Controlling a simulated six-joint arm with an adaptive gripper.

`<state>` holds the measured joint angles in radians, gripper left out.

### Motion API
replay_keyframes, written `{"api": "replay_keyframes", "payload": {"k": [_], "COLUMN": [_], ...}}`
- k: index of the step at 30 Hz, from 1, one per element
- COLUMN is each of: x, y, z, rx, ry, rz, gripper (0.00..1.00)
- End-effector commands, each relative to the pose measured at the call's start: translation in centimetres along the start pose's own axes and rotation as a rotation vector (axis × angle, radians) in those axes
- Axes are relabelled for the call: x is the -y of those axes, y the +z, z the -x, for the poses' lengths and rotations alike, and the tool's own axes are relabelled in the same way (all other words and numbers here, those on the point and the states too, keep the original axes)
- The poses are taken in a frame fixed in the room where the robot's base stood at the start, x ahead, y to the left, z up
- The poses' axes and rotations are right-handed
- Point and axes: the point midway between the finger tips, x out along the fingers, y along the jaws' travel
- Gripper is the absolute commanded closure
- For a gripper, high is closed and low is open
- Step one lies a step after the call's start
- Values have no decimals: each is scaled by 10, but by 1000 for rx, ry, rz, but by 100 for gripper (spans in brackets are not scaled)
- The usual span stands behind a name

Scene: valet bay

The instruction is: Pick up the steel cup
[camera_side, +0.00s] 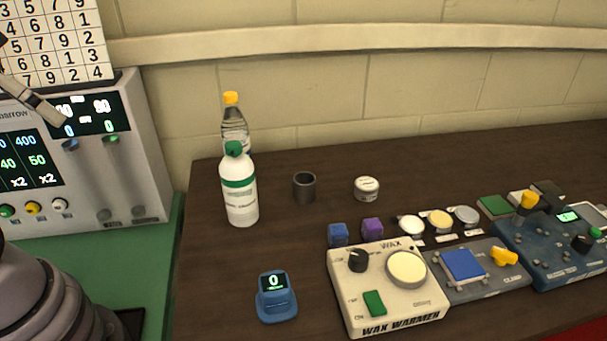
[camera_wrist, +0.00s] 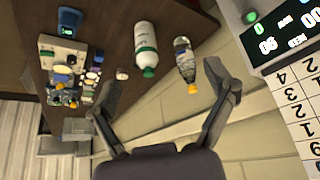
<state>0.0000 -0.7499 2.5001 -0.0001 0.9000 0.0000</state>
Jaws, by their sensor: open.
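The steel cup (camera_side: 304,187) is a small dark grey cylinder, standing upright with its open top up on the dark wooden bench (camera_side: 275,228). It stands between the white bottle and a small round tin. I cannot make the cup out in the wrist view. My gripper (camera_wrist: 162,72) shows in the wrist view with its two dark fingers spread wide and nothing between them. It is well away from the cup, looking over the bench from a distance.
Left of the cup stand a white bottle with green cap (camera_side: 240,190) and a clear bottle with yellow cap (camera_side: 235,125). Right is the round tin (camera_side: 367,189). In front are blue and purple blocks (camera_side: 372,228), a wax warmer (camera_side: 388,285) and a blue display unit (camera_side: 276,297).

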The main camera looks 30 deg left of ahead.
Motion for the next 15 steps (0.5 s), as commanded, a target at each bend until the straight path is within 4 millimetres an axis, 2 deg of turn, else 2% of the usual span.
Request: {"api": "replay_keyframes", "payload": {"k": [5, 8, 11, 15], "x": [0, -5, -17, -46], "y": [-1, -14, -47, -109], "z": [0, -7, -26, -71], "rx": [-1, -15, -58, -157], "ry": [1, 19, 60, 129], "rz": [0, -6, -13, -3], "gripper": [16, 16, 16, 16]}}
